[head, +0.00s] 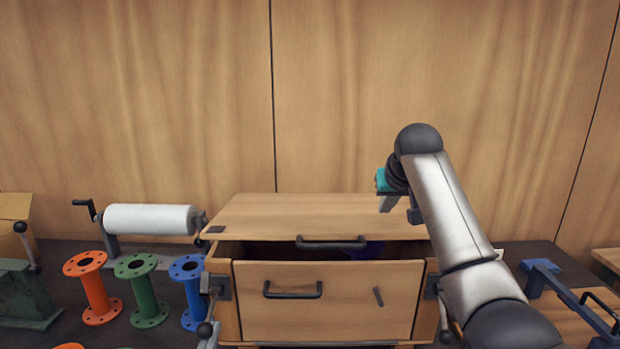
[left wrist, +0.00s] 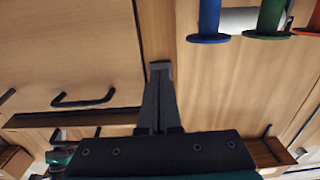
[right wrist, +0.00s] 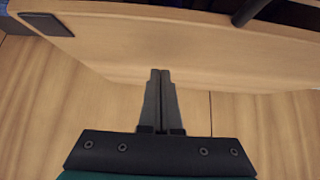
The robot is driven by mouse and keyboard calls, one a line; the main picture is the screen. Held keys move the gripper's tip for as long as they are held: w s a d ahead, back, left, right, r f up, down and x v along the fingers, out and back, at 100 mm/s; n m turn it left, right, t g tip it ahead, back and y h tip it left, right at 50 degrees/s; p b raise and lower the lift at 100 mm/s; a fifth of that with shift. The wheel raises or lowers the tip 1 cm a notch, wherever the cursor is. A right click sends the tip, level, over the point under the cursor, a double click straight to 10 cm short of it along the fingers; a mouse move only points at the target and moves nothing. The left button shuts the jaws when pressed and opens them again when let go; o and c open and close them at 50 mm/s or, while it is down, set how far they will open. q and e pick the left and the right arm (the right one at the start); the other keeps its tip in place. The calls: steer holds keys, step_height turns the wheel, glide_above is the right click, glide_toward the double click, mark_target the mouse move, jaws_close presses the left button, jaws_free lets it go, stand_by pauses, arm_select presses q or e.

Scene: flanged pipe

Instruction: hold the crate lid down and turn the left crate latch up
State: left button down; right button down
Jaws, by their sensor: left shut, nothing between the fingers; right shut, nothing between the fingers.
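The wooden crate has a lid (head: 300,216) that stands slightly raised. A dark gap shows between its front edge and the front panel (head: 330,300). The lid carries a dark handle (head: 331,243), also in the right wrist view (right wrist: 250,10). The left latch (head: 214,286) is at the crate's front left corner, its knobbed lever (head: 205,331) hanging down. My right gripper (head: 387,205) is shut and empty over the lid's right part; whether it touches is unclear. My left gripper (left wrist: 160,68) is shut and empty against a view of wooden panels; the head view does not show it.
A right latch (head: 434,287) sits at the crate's other front corner. Orange (head: 95,288), green (head: 141,290) and blue (head: 189,290) flanged pipes stand left of the crate, before a white roller (head: 150,219). A blue clamp-like frame (head: 545,275) is at right. A wooden wall closes the back.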

mark_target(202, 334)
steer(key=shift+f, duration=0.4)
steer(key=shift+f, duration=0.55)
steer(key=shift+f, duration=0.2)
steer(key=shift+s+f, duration=0.1)
steer(key=shift+f, duration=1.6)
arm_select(q)
steer(key=shift+r, duration=0.15)
steer(key=shift+w+r, duration=0.15)
steer(key=shift+r, duration=1.45)
steer(key=shift+w+r, duration=0.15)
steer(key=shift+r, duration=1.45)
steer(key=shift+s+f, duration=0.4)
steer(key=shift+s, duration=0.8)
steer(key=shift+s+f, duration=0.35)
steer(key=shift+s, duration=0.8)
steer(key=shift+s+f, duration=0.4)
steer(key=shift+s, duration=0.8)
